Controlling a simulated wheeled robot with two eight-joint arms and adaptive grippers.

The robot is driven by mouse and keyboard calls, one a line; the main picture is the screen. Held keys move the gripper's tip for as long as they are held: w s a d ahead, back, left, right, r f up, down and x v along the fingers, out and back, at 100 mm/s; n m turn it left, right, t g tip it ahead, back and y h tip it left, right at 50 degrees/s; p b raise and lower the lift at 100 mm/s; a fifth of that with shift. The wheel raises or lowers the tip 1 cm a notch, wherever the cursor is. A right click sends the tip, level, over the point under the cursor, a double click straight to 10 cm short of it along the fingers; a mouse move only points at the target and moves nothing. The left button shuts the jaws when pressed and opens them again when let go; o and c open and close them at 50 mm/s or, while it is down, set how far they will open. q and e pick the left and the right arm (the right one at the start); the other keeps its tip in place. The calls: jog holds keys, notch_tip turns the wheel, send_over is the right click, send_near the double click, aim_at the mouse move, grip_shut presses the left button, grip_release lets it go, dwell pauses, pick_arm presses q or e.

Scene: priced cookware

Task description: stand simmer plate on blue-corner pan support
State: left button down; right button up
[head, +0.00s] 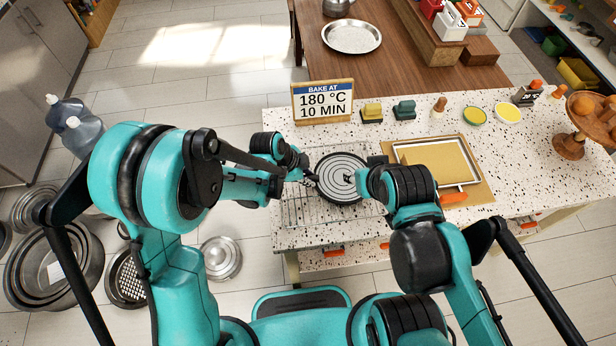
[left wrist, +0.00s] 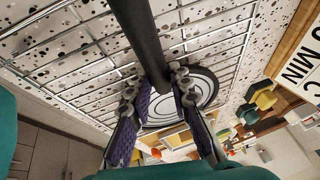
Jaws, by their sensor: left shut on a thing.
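The simmer plate (head: 335,191), a dark round disc with pale concentric rings, shows in the head view between my two hands. It also shows in the left wrist view (left wrist: 205,84), beyond the fingers. My left gripper (head: 303,178) is shut on its black handle (left wrist: 143,35), which runs between the fingers (left wrist: 158,88). A wire pan support (head: 297,209) lies on the speckled counter below and left of the plate; I see no blue corner on it. I cannot tell whether the plate touches it. My right gripper (head: 352,178) is at the plate's right side, mostly hidden by its wrist.
A sign (head: 323,102) reading 180 °C, 10 min stands behind the plate. A framed tray (head: 478,181) on a board lies to the right. Pans (head: 50,262) lie on the left floor.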

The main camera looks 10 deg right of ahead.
pick_arm(q)
jog(key=shift+s, duration=0.1)
jog(key=shift+f, duration=0.1)
jog(key=c, duration=1.4)
grip_release()
